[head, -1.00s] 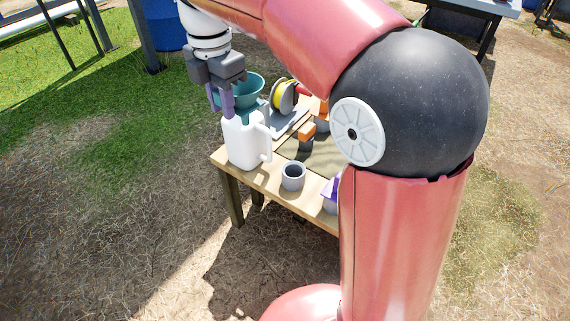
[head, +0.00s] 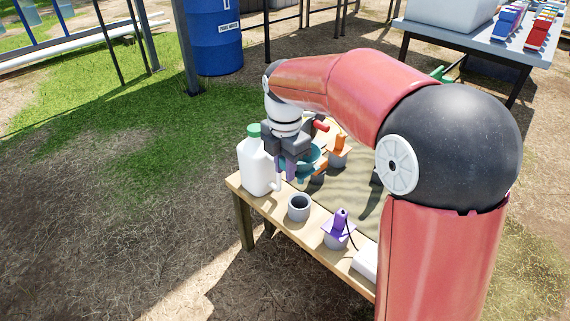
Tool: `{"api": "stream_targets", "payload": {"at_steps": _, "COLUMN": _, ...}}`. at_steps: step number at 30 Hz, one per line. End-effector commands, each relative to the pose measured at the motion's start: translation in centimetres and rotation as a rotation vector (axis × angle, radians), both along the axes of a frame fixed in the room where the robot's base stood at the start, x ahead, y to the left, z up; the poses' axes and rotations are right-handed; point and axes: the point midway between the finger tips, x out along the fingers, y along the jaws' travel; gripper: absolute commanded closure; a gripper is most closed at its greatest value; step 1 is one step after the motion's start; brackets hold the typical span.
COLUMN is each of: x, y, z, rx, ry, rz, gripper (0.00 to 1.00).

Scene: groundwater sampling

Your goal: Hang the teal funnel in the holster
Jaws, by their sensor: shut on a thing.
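The teal funnel (head: 315,158) is in my gripper (head: 290,172) above the wooden table, just right of the white jug. My gripper is shut on it, and its fingers hide part of the funnel. An empty grey cup-shaped holder (head: 299,207) stands at the table's front edge, below and apart from the funnel. I cannot tell for sure which holder is the funnel's holster. Another grey holder (head: 336,238) carries a purple tool (head: 341,220), and one farther back holds an orange tool (head: 341,143).
The white jug (head: 255,172) with a green cap stands at the table's left corner. A white box (head: 365,262) lies at the table's front right. A blue barrel (head: 215,40) stands far behind. Grass at left is clear.

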Motion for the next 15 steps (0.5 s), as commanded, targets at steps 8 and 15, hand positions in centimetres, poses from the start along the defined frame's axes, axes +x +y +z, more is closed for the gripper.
{"api": "stream_targets", "payload": {"at_steps": 8, "x": 0.0, "y": 0.0, "z": -1.3, "rx": 0.000, "ry": 0.001, "rz": 0.000, "gripper": 0.99}}
{"api": "stream_targets", "payload": {"at_steps": 15, "x": 0.0, "y": 0.0, "z": -2.7, "rx": 0.000, "ry": 0.000, "rz": 0.000, "gripper": 0.99}}
